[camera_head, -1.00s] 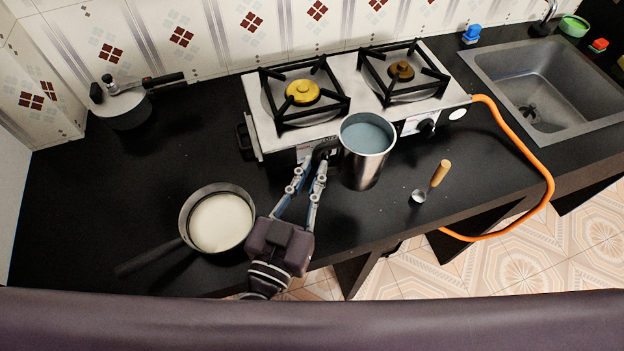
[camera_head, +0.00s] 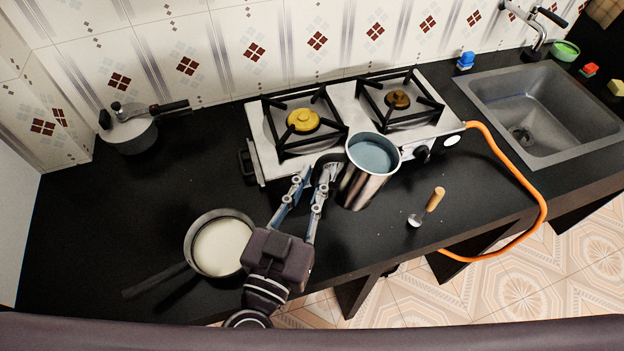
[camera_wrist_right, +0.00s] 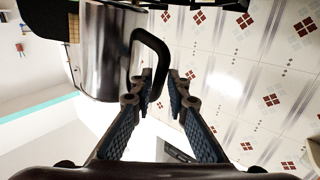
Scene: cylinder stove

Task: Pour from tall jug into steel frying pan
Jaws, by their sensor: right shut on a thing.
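The tall steel jug (camera_head: 365,186) is in front of the stove in the head view, nearly upright, with pale blue-grey contents showing at its open top. My right gripper (camera_head: 318,172) is shut on the jug's black handle. The jug (camera_wrist_right: 107,50) and its handle (camera_wrist_right: 154,48) also show in the right wrist view, with the fingers of my right gripper (camera_wrist_right: 155,88) around the handle's lower part. The steel frying pan (camera_head: 190,238) sits on the counter left of my right gripper, with whitish contents or a pale inside. My left gripper is not in view.
The two-burner stove (camera_head: 262,157) stands behind the jug. A spoon with a wooden handle (camera_head: 434,199) lies to the right, near an orange hose (camera_head: 543,205). A lidded pot (camera_head: 131,137) stands back left. The counter's left middle (camera_head: 110,210) is clear.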

